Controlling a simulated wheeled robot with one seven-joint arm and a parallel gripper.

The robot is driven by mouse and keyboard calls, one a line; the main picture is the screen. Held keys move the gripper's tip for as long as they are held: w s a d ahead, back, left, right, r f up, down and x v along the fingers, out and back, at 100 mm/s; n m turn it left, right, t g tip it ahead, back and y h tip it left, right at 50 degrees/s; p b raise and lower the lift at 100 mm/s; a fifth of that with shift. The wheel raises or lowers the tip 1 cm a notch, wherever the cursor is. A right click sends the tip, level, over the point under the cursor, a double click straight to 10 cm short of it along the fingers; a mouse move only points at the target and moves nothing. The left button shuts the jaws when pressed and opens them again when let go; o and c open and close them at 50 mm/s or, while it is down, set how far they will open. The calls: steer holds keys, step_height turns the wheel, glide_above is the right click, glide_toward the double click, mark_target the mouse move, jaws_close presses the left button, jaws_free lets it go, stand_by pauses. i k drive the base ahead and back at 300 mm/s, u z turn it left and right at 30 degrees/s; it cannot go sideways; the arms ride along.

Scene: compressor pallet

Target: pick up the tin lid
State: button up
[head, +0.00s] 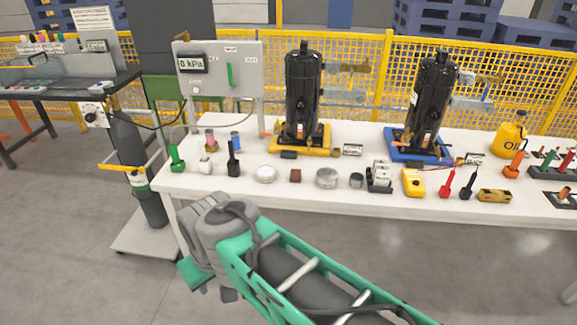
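One is a pale, flat disc (265,174), and the other is a silver, round tin-like piece (326,178) with a flat top. I cannot tell for sure which is the tin lid. My gripper (210,284) is at the lower left, in front of the table and apart from both. My wrist and arm hide most of it, so its fingers do not show clearly. I see nothing held in it.
A dark bottle (234,160) stands left. Two black compressors (302,95) (430,100) stand behind. The front strip of the table (300,200) is clear.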

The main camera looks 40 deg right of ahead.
mark_target(328, 174)
steer(key=z, duration=0.35)
steer(key=i, duration=1.15)
steer(key=z, duration=0.75)
